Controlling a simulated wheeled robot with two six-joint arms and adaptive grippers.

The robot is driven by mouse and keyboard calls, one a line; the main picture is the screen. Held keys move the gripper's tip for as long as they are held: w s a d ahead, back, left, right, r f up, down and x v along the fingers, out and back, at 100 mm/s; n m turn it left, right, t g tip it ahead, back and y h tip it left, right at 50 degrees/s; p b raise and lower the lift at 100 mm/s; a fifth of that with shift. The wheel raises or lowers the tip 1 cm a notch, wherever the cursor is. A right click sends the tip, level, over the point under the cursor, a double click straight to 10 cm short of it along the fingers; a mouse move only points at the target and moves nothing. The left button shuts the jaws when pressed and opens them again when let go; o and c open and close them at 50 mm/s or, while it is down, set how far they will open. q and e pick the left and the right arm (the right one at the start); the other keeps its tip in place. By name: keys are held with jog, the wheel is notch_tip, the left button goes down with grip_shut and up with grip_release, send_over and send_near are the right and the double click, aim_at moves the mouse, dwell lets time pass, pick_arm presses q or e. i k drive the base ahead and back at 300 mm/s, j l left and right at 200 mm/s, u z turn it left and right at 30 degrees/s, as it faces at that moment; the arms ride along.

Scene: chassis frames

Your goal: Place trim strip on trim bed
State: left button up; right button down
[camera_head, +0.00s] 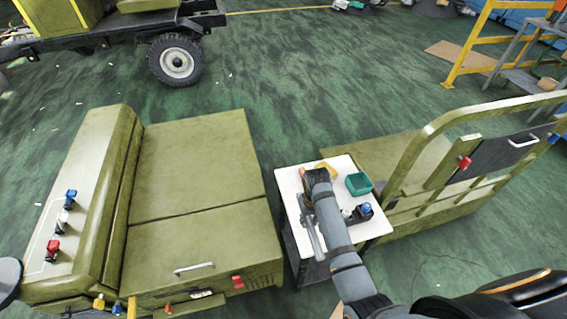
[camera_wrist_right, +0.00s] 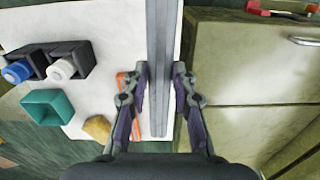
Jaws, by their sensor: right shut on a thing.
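The trim strip is a long, narrow grey bar (camera_wrist_right: 161,40) in the right wrist view. My right gripper (camera_wrist_right: 160,78) is shut on it near its lower end, with a finger on each side. The strip runs up out of the top of that view, over the right side of a white tabletop (camera_wrist_right: 110,20). In the head view the strip (camera_head: 314,238) shows beside my right forearm. My right gripper (camera_head: 304,205) is mostly hidden there by its own wrist. My left gripper is not in view. I cannot make out which surface is the trim bed.
An orange-red piece (camera_wrist_right: 124,82) lies by my fingers. An olive chassis (camera_head: 190,170) stands left; a railed olive cart (camera_head: 440,180) stands right.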

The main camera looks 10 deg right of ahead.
aim_at(47, 232)
jog(key=j+z, duration=0.25)
jog(key=z, duration=0.15)
jog(key=k+j+z, duration=0.15)
jog(key=z, duration=0.25)
jog(key=k+j+z, duration=0.15)
jog(key=z, duration=0.2)
jog(key=k+j+z, duration=0.15)
jog(key=j+z, duration=0.25)
jog(key=k+j+z, duration=0.25)
jog(key=z, duration=0.2)
jog(key=k+z, duration=0.5)
jog(key=k+u, duration=0.25)
jog(key=u, duration=0.15)
jog(key=k+j+u, duration=0.2)
jog(key=u, duration=0.2)
jog(key=k+j+u, duration=0.15)
jog(key=u, duration=0.2)
jog(key=k+j+u, duration=0.2)
jog(key=u, duration=0.2)
